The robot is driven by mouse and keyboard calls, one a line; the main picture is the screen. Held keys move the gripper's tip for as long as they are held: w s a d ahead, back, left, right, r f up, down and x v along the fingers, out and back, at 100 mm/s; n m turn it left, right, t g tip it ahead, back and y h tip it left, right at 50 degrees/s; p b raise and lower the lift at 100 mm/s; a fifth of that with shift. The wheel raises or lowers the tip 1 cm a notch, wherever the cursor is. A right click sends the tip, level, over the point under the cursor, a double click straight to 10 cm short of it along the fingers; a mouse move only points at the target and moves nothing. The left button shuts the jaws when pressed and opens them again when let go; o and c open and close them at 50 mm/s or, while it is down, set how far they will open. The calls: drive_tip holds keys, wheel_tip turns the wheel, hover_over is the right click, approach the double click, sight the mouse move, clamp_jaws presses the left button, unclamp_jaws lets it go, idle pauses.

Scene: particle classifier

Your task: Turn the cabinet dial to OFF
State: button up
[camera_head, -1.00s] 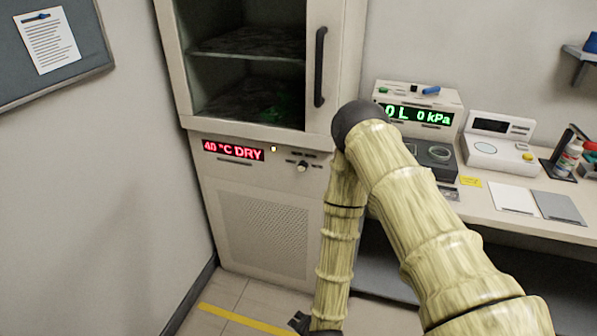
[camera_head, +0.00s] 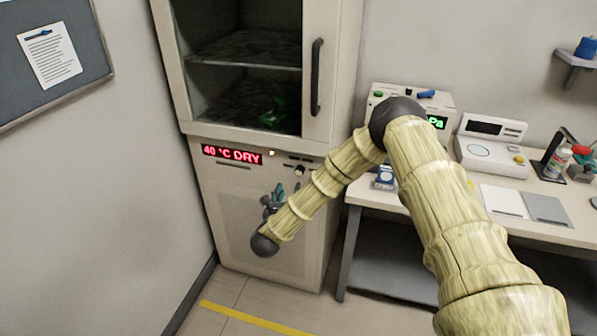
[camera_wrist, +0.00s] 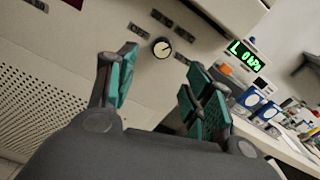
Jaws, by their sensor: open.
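The cabinet (camera_head: 215,180) stands at the left with its red display (camera_head: 232,154) reading "40 °C DRY". My gripper (camera_wrist: 160,88) is open and empty, with teal finger pads, apart from the dial. In the head view my gripper (camera_head: 273,198) is in front of the cabinet's lower panel, below and left of the dial.
The cabinet's dark handle (camera_head: 317,77) is above the dial. A bench (camera_head: 400,200) to the right bears a device with a green display (camera_head: 437,122), a white scale (camera_head: 493,150) and plates (camera_head: 502,200). Floor in front of the cabinet is clear.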

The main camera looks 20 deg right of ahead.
sight(299, 172)
drive_tip(key=p+x, duration=0.1)
drive_tip(key=x, duration=0.2)
drive_tip(key=p+x, duration=0.1)
drive_tip(key=x, duration=0.2)
drive_tip(key=p+x, duration=0.1)
drive_tip(key=x, duration=0.2)
drive_tip(key=shift+w+d+r, duration=0.2)
drive_tip(key=shift+r, duration=0.1)
drive_tip(key=shift+w+d+f, duration=0.1)
drive_tip(key=shift+w+d, duration=0.3)
drive_tip(key=shift+w, duration=0.2)
drive_tip(key=c, duration=1)
